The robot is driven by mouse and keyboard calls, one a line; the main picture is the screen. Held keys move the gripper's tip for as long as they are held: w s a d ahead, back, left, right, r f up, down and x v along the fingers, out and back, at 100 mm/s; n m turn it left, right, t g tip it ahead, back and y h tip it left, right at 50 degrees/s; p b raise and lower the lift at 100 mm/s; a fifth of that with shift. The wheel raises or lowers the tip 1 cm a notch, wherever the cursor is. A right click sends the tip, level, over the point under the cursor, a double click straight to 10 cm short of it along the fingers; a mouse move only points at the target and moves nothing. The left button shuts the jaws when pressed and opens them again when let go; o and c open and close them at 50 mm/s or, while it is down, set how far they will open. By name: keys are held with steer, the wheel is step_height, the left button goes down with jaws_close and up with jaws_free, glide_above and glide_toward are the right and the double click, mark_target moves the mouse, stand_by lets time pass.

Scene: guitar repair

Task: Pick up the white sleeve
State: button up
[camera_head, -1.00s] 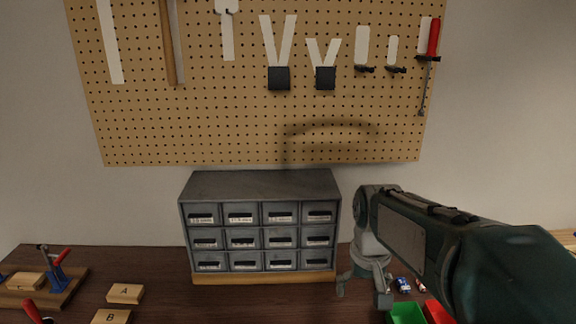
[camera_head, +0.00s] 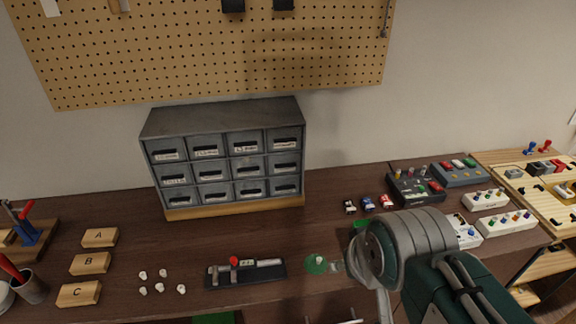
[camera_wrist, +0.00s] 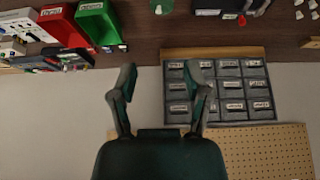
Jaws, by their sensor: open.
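Several small white pieces (camera_head: 162,287) lie on the dark bench near its front edge; they also show at the top right of the wrist view (camera_wrist: 299,14). A small pale piece sits on a round green disc (camera_head: 317,264); the disc also shows at the top of the wrist view (camera_wrist: 161,6). I cannot tell which, if any, is the white sleeve. My gripper (camera_wrist: 161,80) is open and empty, its two dark fingers apart. The drawer cabinet shows behind them. In the head view my arm hides part of the bench at lower right.
The grey drawer cabinet (camera_head: 222,118) stands against the wall below the pegboard (camera_head: 200,50). Blocks A (camera_head: 99,238), B (camera_head: 90,264) and C (camera_head: 78,294) lie left. A black fixture (camera_head: 245,274) lies centre front. Green (camera_wrist: 97,20) and red (camera_wrist: 62,22) bins are nearby.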

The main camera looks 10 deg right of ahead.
steer(key=shift+w, duration=0.1)
steer(key=n+g, duration=0.6)
steer(key=n, duration=0.2)
glide_above(319, 259)
step_height(319, 259, down, 11)
step_height(319, 259, down, 11)
steer(key=shift+f, duration=0.1)
steer(key=shift+c, duration=0.3)
steer(key=c, duration=0.7)
